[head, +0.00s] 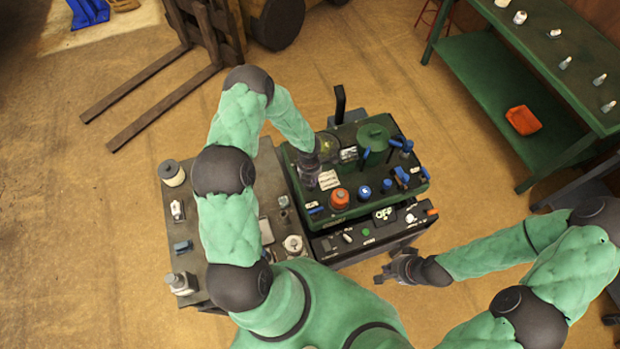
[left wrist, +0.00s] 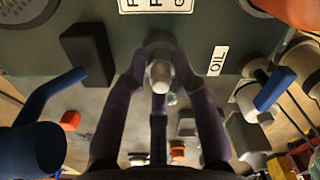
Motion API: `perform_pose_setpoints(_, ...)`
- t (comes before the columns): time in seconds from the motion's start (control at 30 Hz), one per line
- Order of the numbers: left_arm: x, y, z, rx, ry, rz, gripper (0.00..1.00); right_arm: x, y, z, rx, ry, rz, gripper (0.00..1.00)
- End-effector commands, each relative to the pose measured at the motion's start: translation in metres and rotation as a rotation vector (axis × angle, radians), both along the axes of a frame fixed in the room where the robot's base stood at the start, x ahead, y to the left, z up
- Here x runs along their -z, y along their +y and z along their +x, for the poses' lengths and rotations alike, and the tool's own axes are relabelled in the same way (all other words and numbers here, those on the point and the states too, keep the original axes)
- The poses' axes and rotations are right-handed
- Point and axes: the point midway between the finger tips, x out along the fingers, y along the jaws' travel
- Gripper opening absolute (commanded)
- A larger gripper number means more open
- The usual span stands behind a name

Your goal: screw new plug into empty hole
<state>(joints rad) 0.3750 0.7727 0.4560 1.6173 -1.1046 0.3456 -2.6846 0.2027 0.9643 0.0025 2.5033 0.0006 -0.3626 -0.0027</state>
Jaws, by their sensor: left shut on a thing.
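My left gripper (head: 314,180) is at the left front of the green deck (head: 345,217), close to its surface. In the left wrist view its dark purple fingers (left wrist: 160,85) are shut around a pale grey plug (left wrist: 159,74). The plug's far end meets or nearly meets a round grey fitting on the deck, beside a white OIL label (left wrist: 218,60). The fingers and plug hide the hole, so I cannot tell whether the plug is in it. My right gripper (head: 388,271) hangs empty to the right of the deck, too small to judge its jaws.
The deck carries an orange-red cap (head: 339,197), blue caps and levers, and a round green lid (head: 373,137). A grey side table (head: 185,225) with small parts stands left. A green bench (head: 560,85) stands at the right, with a red container (head: 523,120) on its lower shelf.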

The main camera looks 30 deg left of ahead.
Motion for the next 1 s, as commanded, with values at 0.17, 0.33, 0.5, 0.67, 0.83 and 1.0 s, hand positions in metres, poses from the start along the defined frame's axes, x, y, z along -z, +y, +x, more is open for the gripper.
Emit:
perform_pose_setpoints(0.17,0.0,-0.003,-0.005,0.157,0.01,-0.005,0.0,-0.018,0.0,0.0,0.0,-0.001,0.0,0.0)
perform_pose_setpoints(0.33,-0.001,-0.003,-0.005,0.32,0.01,-0.005,0.0,-0.031,0.0,0.0,0.0,-0.001,0.0,0.0)
perform_pose_setpoints(0.5,-0.001,-0.003,-0.005,0.396,0.011,-0.005,0.0,-0.044,0.0,0.0,0.0,-0.001,0.0,0.0)
perform_pose_setpoints(0.67,0.0,-0.003,-0.005,0.44,0.01,-0.004,0.0,-0.054,0.0,0.0,0.0,-0.001,0.0,0.0)
perform_pose_setpoints(0.83,0.002,-0.002,-0.004,0.458,0.009,-0.004,0.0,-0.056,0.0,0.0,0.0,-0.001,0.0,0.0)
perform_pose_setpoints(1.0,0.002,-0.002,-0.004,0.458,0.008,-0.003,0.0,-0.055,0.0,0.0,0.0,-0.001,0.0,0.0)
